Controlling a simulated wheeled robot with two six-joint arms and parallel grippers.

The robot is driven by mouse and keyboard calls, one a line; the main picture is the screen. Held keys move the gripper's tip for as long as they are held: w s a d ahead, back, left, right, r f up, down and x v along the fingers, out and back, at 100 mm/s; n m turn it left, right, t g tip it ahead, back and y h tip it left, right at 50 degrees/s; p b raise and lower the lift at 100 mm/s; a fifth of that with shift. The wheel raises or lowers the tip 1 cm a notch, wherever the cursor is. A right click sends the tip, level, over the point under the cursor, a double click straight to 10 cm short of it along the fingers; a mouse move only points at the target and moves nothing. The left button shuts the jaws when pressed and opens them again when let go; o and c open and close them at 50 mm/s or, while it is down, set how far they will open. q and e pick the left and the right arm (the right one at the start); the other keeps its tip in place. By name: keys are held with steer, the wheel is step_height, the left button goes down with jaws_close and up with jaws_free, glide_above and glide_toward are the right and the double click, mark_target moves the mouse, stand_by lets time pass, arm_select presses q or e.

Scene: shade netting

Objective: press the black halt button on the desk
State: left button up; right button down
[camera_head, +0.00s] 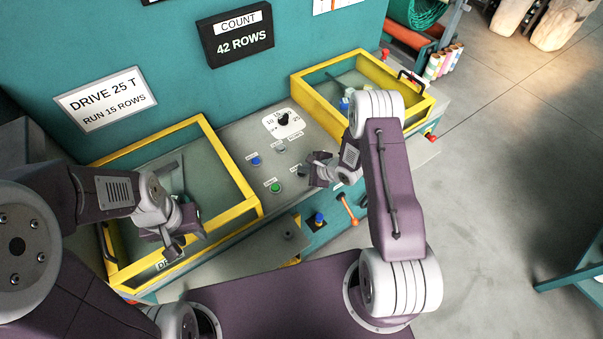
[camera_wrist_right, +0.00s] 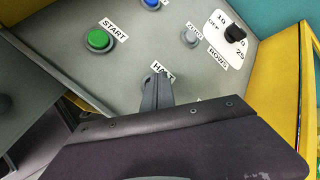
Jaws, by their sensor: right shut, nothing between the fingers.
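The grey desk panel (camera_head: 240,138) carries a green START button (camera_head: 276,187), which also shows in the right wrist view (camera_wrist_right: 99,40). The HALT label (camera_wrist_right: 163,70) shows in the right wrist view just beyond my right fingertips. The black halt button itself is hidden there behind the fingers; in the head view a dark round button (camera_head: 302,171) shows beside the gripper. My right gripper (camera_head: 313,168) is shut and empty, close over the halt spot; whether it touches the button I cannot tell. Its closed fingers show in the wrist view (camera_wrist_right: 157,92). My left gripper (camera_head: 183,243) is open and empty over the left yellow-framed guard.
A blue button (camera_head: 256,160), a grey ZERO button (camera_head: 280,147) and a ROWS dial (camera_head: 284,120) are close by. Yellow-framed guards (camera_head: 233,172) and (camera_head: 310,98) flank the panel. An orange-handled lever (camera_head: 347,209) is at the front. Floor at right is open.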

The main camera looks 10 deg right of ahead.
mark_target(304, 175)
steer(key=shift+r+p, duration=0.95)
steer(key=shift+p, duration=0.1)
step_height(304, 175, up, 6)
steer(key=p, duration=0.6)
